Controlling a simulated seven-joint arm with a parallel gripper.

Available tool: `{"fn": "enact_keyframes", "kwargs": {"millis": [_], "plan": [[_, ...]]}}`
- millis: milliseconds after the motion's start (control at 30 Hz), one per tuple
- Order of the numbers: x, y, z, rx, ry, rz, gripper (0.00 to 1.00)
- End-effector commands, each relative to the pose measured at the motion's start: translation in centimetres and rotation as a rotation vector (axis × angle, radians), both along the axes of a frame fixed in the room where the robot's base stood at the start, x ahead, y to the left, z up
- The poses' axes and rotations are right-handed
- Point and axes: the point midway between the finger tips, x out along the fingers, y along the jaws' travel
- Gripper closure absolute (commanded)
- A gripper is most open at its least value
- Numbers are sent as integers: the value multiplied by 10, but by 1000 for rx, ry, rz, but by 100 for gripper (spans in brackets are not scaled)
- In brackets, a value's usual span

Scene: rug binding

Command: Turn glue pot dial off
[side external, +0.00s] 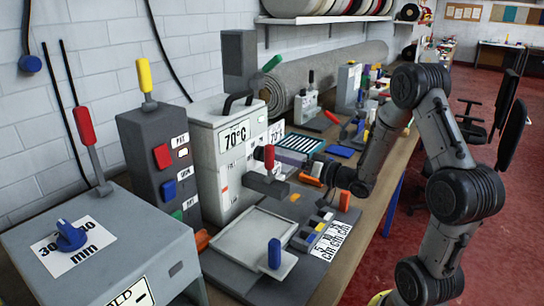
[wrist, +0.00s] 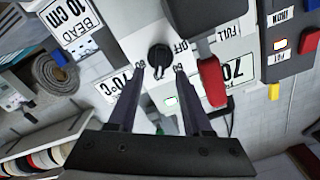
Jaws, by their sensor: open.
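The glue pot (side external: 208,155) is a pale grey box with a "70°C" plate, standing against the wall in the side external view. Its dial (wrist: 158,55) is a small black round knob on a pale face in the wrist view, with "OFF" printed beside it at right and small numbers around it. A narrow tip on the dial points down in the picture, away from "OFF". My gripper (wrist: 158,78) is open, its two dark fingers apart on either side below the dial, with nothing between them. I cannot tell the remaining distance. The dial is hidden in the side external view.
A red-handled lever (wrist: 211,80) stands close right of the dial in the wrist view. A dark switch box (side external: 155,150) with a yellow-handled lever is left of the pot. A grey tray (side external: 255,240) and coloured blocks lie in front. A rolled rug (side external: 330,75) lies behind.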

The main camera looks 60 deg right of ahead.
Motion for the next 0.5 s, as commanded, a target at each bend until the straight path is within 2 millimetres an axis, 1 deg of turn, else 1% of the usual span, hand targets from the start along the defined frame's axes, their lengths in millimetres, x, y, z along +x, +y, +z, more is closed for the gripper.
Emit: {"fn": "enact_keyframes", "kwargs": {"millis": [33,200,333,500], "plan": [[10,1,0,0,-1,4,50],[31,1,0,0,0,2,50],[39,0,0,0,-1,0,50],[42,0,0,1,0,0,50]]}}
